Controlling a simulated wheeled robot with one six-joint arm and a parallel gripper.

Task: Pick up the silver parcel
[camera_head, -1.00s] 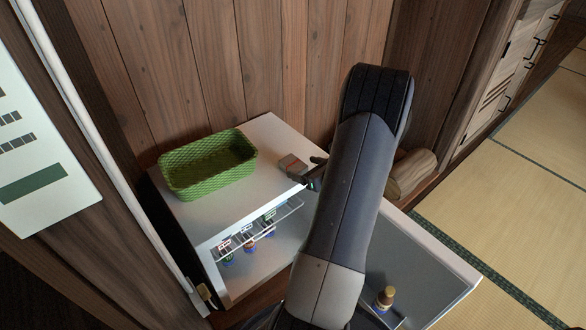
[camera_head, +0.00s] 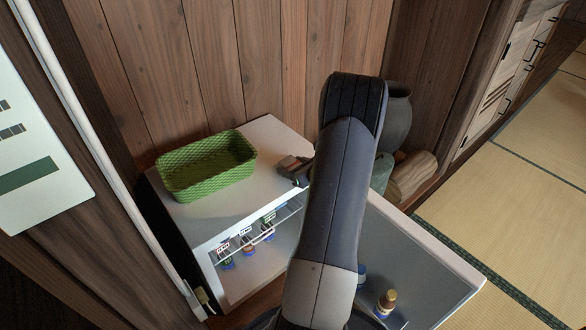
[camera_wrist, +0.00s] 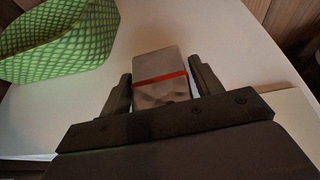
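The silver parcel (camera_wrist: 160,78), a small grey block with a red band across it, lies on the white top of a small fridge-like cabinet. In the head view it (camera_head: 289,162) shows near the right edge of that top, partly covered by my gripper (camera_head: 298,176). In the wrist view my gripper (camera_wrist: 158,80) is open, with one dark finger on each side of the parcel. The parcel lies between the fingers with narrow gaps beside it. Its near end is hidden by the gripper body.
A green woven basket (camera_head: 205,168) stands on the white cabinet top (camera_head: 262,128), left of the parcel. The cabinet door (camera_head: 425,262) hangs open at the right, with a small bottle (camera_head: 385,303) in it. Small bottles stand on the shelf inside. A wooden wall rises behind.

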